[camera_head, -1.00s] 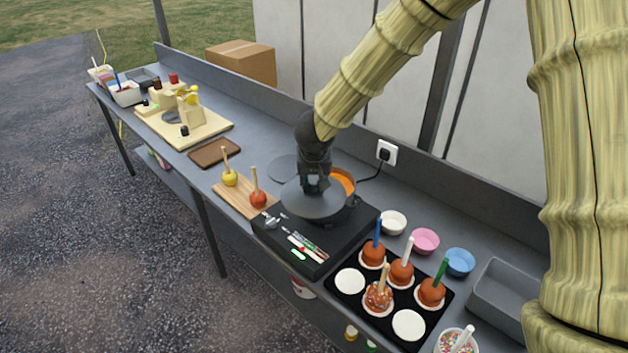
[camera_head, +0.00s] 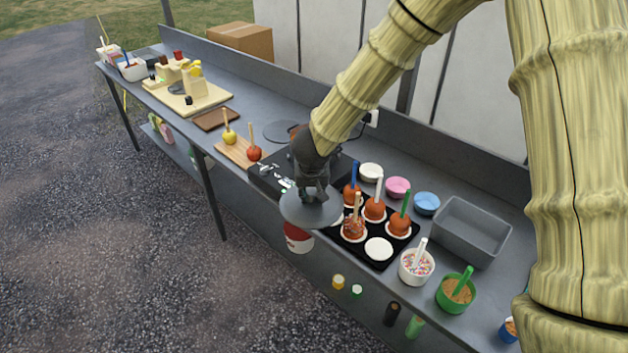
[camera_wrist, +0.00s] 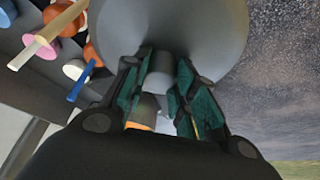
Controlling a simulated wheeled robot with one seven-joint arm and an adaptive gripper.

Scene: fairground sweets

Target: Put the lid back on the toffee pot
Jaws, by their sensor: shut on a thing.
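In the head view my gripper (camera_head: 314,192) is shut on the grey round lid (camera_head: 306,212). It holds the lid near the bench's front edge, in front of the black hob (camera_head: 265,180) and beside the apple tray. In the wrist view the lid (camera_wrist: 205,22) fills the top, its knob between the fingers (camera_wrist: 160,88). The toffee pot is almost wholly hidden behind my wrist, so I cannot tell how it stands. The lid is apart from the hob.
The black tray (camera_head: 377,267) holds several toffee apples on sticks. Small bowls (camera_head: 397,187), a grey bin (camera_head: 470,231) and a sprinkle tub (camera_head: 416,268) stand to the right. A wooden board (camera_head: 236,153) with two apples is left. A grey disc (camera_head: 281,128) lies behind the hob.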

